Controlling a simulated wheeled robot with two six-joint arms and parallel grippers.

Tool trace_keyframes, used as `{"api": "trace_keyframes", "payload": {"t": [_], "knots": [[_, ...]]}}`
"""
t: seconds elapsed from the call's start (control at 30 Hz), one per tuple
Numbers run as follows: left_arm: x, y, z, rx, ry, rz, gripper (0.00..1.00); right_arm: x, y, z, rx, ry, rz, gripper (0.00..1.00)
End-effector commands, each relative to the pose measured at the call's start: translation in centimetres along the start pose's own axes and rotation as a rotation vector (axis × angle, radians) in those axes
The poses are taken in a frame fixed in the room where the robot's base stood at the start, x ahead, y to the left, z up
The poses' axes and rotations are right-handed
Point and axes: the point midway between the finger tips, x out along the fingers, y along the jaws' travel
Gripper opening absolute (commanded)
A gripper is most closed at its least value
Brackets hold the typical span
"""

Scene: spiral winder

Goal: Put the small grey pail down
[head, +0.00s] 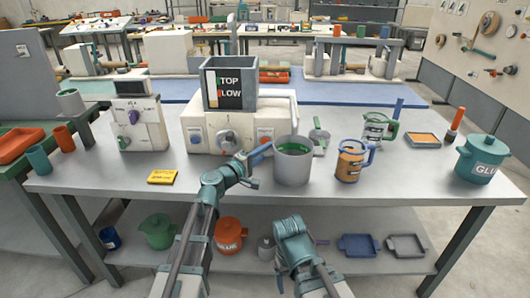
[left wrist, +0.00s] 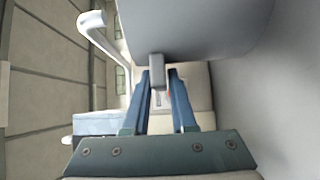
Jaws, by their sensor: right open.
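The small grey pail (head: 292,172) is upright at the middle of the table, with something green inside it. I cannot tell whether its base touches the table. My left gripper (head: 263,151) is at the pail's left side. In the left wrist view the blue fingers (left wrist: 158,75) are closed on a grey tab, the handle of the pail (left wrist: 200,25), whose wall fills the top of the picture. My right gripper (head: 290,226) is open and empty, low in front of the table edge; its fingertips are hard to make out.
The machine (head: 230,128) with the dark hopper stands behind the pail. A yellow note (head: 162,177) lies left. The front table strip is clear.

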Motion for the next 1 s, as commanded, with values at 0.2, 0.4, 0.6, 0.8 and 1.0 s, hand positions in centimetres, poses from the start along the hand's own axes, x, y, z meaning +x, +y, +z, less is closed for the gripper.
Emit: {"api": "trace_keyframes", "payload": {"t": [0.2,0.4,0.6,0.8,1.0], "knots": [[0.0,0.1,0.0,0.000,0.000,0.000,0.49,-0.1,0.0,0.0,0.000,0.000,0.000,0.78],[0.0,0.1,0.0,0.000,0.000,0.000,0.49,-0.1,0.0,0.0,0.000,0.000,0.000,0.78],[-2.1,0.3,0.1,0.000,0.004,0.000,0.49,-0.3,0.0,0.0,0.000,0.000,0.000,0.78],[-6.4,0.3,0.1,0.000,0.004,0.000,0.49,-0.3,0.0,0.0,0.000,0.000,0.000,0.78],[-9.9,0.3,0.1,0.000,0.002,0.000,0.49,-0.3,0.0,0.0,0.000,0.000,0.000,0.78]]}}
